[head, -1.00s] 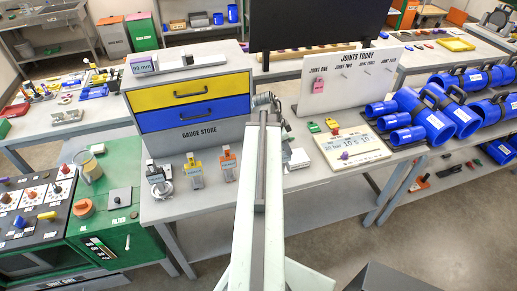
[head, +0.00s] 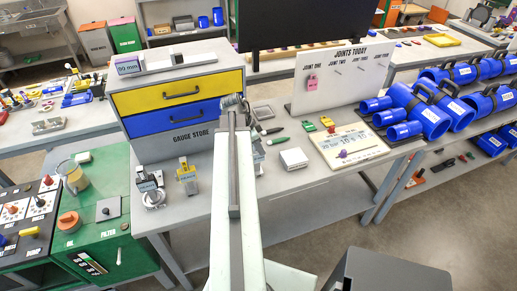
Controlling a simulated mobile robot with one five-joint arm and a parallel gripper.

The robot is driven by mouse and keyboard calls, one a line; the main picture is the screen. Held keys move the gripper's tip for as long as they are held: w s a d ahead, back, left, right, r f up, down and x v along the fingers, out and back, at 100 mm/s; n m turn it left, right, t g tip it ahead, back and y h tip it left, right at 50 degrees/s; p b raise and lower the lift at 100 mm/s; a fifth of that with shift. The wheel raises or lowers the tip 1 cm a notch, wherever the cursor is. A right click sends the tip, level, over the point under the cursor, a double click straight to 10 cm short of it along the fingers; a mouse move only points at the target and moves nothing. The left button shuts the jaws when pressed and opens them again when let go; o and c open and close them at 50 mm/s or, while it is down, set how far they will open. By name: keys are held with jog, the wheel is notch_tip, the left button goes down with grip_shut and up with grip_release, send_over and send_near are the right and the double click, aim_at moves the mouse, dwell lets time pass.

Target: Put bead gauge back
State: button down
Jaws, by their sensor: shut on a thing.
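My arm runs up the middle of the head view, and its wrist and gripper (head: 236,104) are at the right front of the gauge store (head: 190,137). The arm hides most of the gripper and its fingertips. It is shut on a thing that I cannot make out. A silver gauge (head: 146,183) with a ring by its foot and a yellow-topped gauge (head: 187,178) stand on the grey bench in front of the store. I cannot tell which thing is the bead gauge.
The Joints Today board (head: 340,78) stands to the right, with a pink tag (head: 311,84) on it. A white block (head: 293,158), green clips (head: 307,126) and a cream panel (head: 350,146) lie before it. Blue pipe fittings (head: 420,112) fill the right bench. A green cabinet (head: 110,225) is at left.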

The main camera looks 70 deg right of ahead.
jog(key=shift+s+f, duration=0.1)
jog(key=shift+s, duration=0.05)
jog(key=c, duration=1.2)
grip_release()
jog(key=shift+o, duration=0.2)
jog(key=shift+r, duration=0.35)
jog(key=p+v, duration=1.1)
jog(key=shift+w+r, duration=0.25)
jog(key=shift+a, duration=0.1)
